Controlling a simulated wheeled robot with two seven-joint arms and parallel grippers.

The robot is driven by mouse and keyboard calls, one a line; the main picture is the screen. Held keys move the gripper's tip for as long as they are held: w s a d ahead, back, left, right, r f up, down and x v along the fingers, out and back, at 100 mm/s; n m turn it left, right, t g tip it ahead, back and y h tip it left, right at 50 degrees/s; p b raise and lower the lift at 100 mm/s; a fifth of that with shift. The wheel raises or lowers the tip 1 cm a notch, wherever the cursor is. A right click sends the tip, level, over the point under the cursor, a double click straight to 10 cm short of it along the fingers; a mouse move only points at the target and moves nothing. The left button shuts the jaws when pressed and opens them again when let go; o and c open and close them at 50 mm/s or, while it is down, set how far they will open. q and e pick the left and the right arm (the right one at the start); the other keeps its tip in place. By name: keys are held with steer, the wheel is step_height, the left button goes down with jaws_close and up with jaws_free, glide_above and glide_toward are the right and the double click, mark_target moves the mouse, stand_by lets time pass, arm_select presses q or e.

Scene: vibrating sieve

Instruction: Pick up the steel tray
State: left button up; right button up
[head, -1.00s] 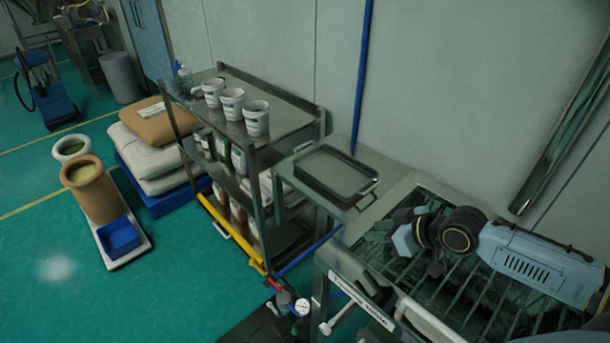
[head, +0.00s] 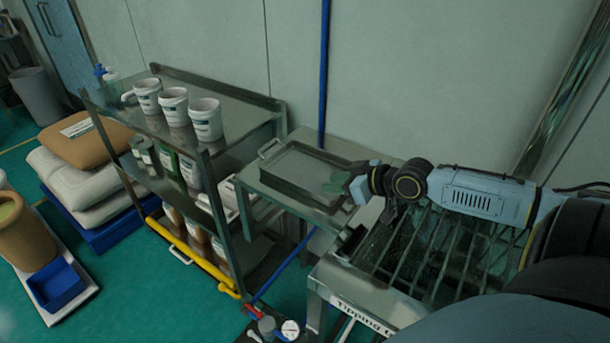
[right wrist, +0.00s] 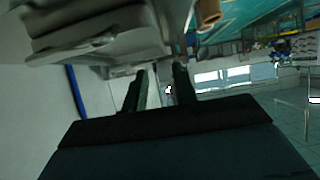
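The steel tray (head: 299,172) is a shallow rectangular tray lying flat on a small metal side table (head: 252,176) in the head view. Its left handle shows; its right end is partly hidden behind my right gripper (head: 338,184). The gripper's fingers reach in from the right, over or beside the tray's right end; I cannot tell whether they touch it. In the right wrist view my right gripper (right wrist: 160,84) has its two fingers apart with nothing seen between them. Grey metal surfaces fill the upper left there, not clearly told apart. My left gripper is not in view.
The barred tipping station (head: 440,255) stands right of the side table, under my right arm. A shelf cart (head: 238,112) with white tubs (head: 205,119) stands on the left. A blue pipe (head: 324,70) runs down the wall behind.

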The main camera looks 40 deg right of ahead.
mark_target(297, 182)
steer(key=shift+w+a+f, duration=0.2)
steer(key=shift+w+f, duration=0.05)
steer(key=shift+w, duration=0.15)
steer(key=b+x, duration=0.1)
steer(key=x, duration=0.4)
steer(key=shift+r+b+x, duration=0.15)
steer(key=shift+b+x, duration=0.1)
steer(key=shift+x, duration=1.45)
steer(key=shift+r+b+x, duration=0.15)
steer(key=shift+b+x, duration=0.1)
steer(key=shift+x, duration=1.4)
steer(key=shift+w+a, duration=0.1)
steer(key=shift+w, duration=0.05)
jaws_close()
steer(key=shift+r, duration=0.1)
